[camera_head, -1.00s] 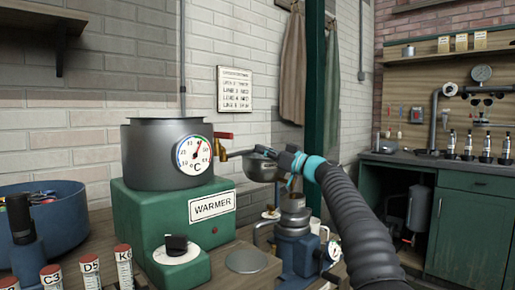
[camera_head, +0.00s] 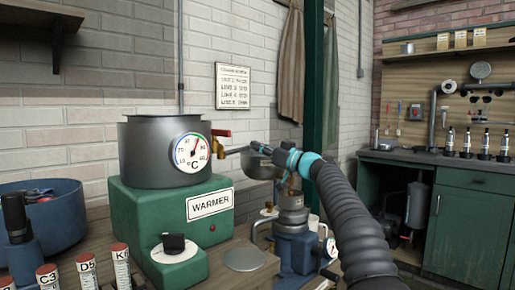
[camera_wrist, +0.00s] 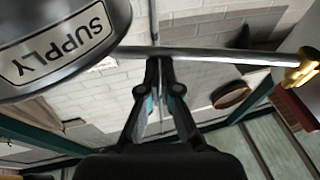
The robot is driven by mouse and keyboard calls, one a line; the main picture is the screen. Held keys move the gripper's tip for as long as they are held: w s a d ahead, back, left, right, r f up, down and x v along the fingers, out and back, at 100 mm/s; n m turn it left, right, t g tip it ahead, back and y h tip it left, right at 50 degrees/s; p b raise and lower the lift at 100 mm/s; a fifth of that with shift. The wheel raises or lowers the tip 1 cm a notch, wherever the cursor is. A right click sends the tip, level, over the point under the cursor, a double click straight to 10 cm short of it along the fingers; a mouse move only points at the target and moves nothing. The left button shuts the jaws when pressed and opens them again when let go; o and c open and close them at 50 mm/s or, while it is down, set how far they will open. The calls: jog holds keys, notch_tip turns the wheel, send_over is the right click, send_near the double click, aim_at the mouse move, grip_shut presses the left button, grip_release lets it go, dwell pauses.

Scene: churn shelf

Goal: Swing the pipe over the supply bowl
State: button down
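The thin metal pipe (camera_head: 236,150) runs right from the brass valve at the warmer pot (camera_head: 150,155) toward my gripper. In the wrist view the pipe (camera_wrist: 225,57) crosses from the brass fitting (camera_wrist: 303,68) to the side of the supply bowl (camera_wrist: 60,50), which is grey and labelled SUPPLY. In the head view the bowl (camera_head: 258,168) is partly behind my gripper. My gripper (camera_wrist: 159,62) has its fingers close together, with their tips at the pipe's side. They do not visibly wrap around it. Whether the pipe's free end is over the bowl's opening cannot be told.
The green warmer base (camera_head: 150,215) stands on the wooden bench, with a blue tub (camera_head: 60,220) and labelled tubes at left. A blue device with a metal top (camera_head: 293,245) stands below my gripper. A green post (camera_head: 315,80) rises behind it.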

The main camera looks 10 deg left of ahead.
jog(key=s+d+b, duration=0.3)
jog(key=d+b, duration=0.2)
jog(key=d, duration=0.8)
jog(key=s+d+f+m+h, duration=0.4)
jog(key=s+d+f+h, duration=0.2)
jog(key=s+f, duration=0.6)
jog(key=s+d+f+m+h+p, duration=0.1)
jog(key=s+d+f+m+h, duration=0.4)
jog(key=s+d+f, duration=0.5)
jog(key=s+d+f+m+h+p, duration=0.1)
jog(key=s+d+f+m+h, duration=0.4)
jog(key=s+f, duration=0.9)
jog(key=s+d+h, duration=0.3)
jog(key=s, duration=0.8)
jog(key=shift+s+g+h, duration=0.3)
jog(key=shift+g+h, duration=0.1)
jog(key=shift+a, duration=0.1)
